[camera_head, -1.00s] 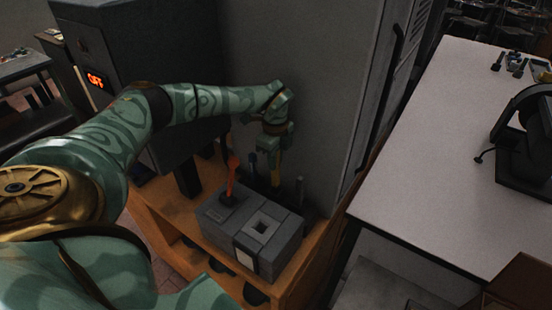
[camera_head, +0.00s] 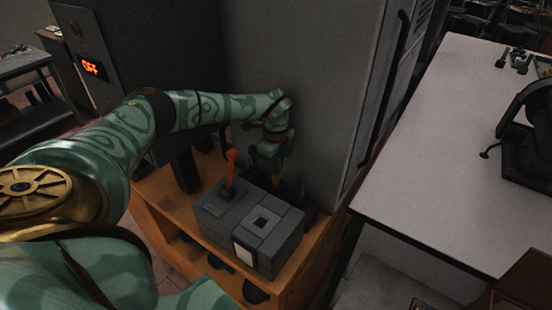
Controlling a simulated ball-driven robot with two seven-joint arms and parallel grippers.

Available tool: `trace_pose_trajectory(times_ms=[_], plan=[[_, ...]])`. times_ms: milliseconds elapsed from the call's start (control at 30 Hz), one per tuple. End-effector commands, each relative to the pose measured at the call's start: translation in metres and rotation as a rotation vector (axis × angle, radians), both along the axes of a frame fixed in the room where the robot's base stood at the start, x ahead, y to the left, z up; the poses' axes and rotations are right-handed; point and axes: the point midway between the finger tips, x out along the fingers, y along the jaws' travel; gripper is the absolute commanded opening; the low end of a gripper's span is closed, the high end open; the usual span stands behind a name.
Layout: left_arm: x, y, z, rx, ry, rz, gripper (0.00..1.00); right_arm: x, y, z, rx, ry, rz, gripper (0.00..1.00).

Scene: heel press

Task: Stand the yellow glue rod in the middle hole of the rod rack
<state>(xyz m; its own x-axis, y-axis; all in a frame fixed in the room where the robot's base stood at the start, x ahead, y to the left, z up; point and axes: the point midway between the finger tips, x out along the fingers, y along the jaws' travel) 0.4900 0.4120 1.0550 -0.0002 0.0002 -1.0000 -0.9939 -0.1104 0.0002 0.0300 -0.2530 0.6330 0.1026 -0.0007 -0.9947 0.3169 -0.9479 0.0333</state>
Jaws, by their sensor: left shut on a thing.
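My left gripper (camera_head: 272,163) is shut on the yellow glue rod (camera_head: 277,181) and points down behind the grey block. Only a short piece of the rod shows below the fingers, and its lower end is hidden. A dark rod (camera_head: 252,157) stands just left of the gripper and another dark upright shape (camera_head: 301,184) is to its right. The rod rack is mostly hidden behind the grey block, so I cannot tell whether the rod is in the middle hole. My right gripper is not in view.
A grey block (camera_head: 280,245) with a square recess and an orange lever (camera_head: 231,168) stands in front on the wooden bench (camera_head: 163,207). A tall grey cabinet (camera_head: 320,100) rises close behind. A white table (camera_head: 440,170) is at the right.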

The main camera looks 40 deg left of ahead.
Motion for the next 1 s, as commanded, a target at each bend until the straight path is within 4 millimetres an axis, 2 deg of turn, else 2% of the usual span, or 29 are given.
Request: trace_pose_trajectory(times_ms=[33, 100, 367, 467, 567, 900, 1000], plan=[[0.000, 0.000, 0.000, 0.000, 0.000, 0.000, 0.27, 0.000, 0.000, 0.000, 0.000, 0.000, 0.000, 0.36], [0.000, 0.000, 0.000, 0.000, 0.000, 0.000, 0.44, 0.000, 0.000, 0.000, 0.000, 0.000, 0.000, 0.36], [0.000, 0.000, 0.000, 0.000, 0.000, 0.000, 0.44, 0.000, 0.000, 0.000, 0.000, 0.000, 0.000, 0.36], [0.000, 0.001, 0.006, 0.000, -0.001, 0.000, 0.44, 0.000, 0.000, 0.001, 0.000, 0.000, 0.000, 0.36], [0.001, 0.001, 0.022, 0.000, -0.004, 0.000, 0.44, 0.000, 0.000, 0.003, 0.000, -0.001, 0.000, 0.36], [0.001, 0.001, 0.112, 0.000, -0.005, 0.000, 0.44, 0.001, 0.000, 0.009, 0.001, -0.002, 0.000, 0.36], [0.001, 0.000, 0.134, -0.001, -0.003, 0.000, 0.44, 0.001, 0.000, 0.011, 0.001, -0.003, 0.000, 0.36]])
